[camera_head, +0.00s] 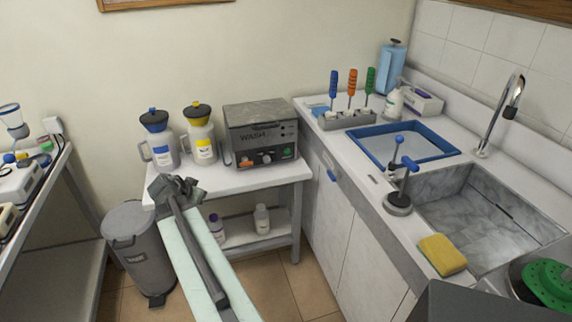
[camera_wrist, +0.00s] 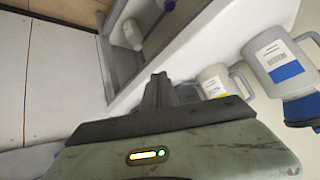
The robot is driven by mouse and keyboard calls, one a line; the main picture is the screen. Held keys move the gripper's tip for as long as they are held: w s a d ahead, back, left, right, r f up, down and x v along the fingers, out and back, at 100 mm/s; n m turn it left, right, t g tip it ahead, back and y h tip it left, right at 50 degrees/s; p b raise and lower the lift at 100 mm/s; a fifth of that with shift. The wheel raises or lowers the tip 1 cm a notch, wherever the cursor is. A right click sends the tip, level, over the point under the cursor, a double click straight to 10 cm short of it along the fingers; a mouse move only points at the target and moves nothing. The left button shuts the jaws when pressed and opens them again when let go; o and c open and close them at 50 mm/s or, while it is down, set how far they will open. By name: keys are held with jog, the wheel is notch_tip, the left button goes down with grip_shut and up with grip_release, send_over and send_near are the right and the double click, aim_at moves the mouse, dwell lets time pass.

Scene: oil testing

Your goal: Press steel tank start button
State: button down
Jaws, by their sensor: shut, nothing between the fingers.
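The steel tank (camera_head: 258,113), a grey box marked WASH, stands at the right end of the small white table. I cannot read which one is the start button. My gripper (camera_head: 178,186) is near the table's front left edge, left of the tank and apart from it. In the wrist view its fingers (camera_wrist: 158,90) are together and empty. The button panel cannot be made out in the wrist view.
A blue-lidded jug (camera_head: 160,140) and a yellow-lidded jug (camera_head: 200,134) stand left of the tank. Bottles (camera_head: 262,218) sit on the lower shelf. A grey bin (camera_head: 138,248) is on the left, the sink counter (camera_head: 385,208) on the right. Floor shows before the table.

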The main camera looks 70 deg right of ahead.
aim_at(287, 151)
jog(key=s+d+m+g+h+b, duration=0.1)
jog(key=s+d+m+h+b, duration=0.2)
jog(key=s+d, duration=0.9)
jog(key=s+d+f+m+g+h+b, duration=0.1)
jog(key=s+d+m+g+h+b, duration=0.1)
jog(key=s+d+m+b, duration=0.5)
jog(key=s+d+m+h, duration=0.1)
jog(key=s+d+m, duration=0.1)
jog(key=s+d, duration=0.4)
jog(key=shift+s+d+b, duration=0.3)
jog(key=shift+d+b, duration=0.1)
jog(key=shift+d, duration=0.3)
jog(key=w+d, duration=0.3)
jog(key=d, duration=0.1)
jog(key=w+d, duration=0.2)
jog(key=d, duration=0.1)
jog(key=shift+w, duration=0.35)
jog(key=shift+w+d, duration=0.2)
jog(key=shift+d, duration=0.05)
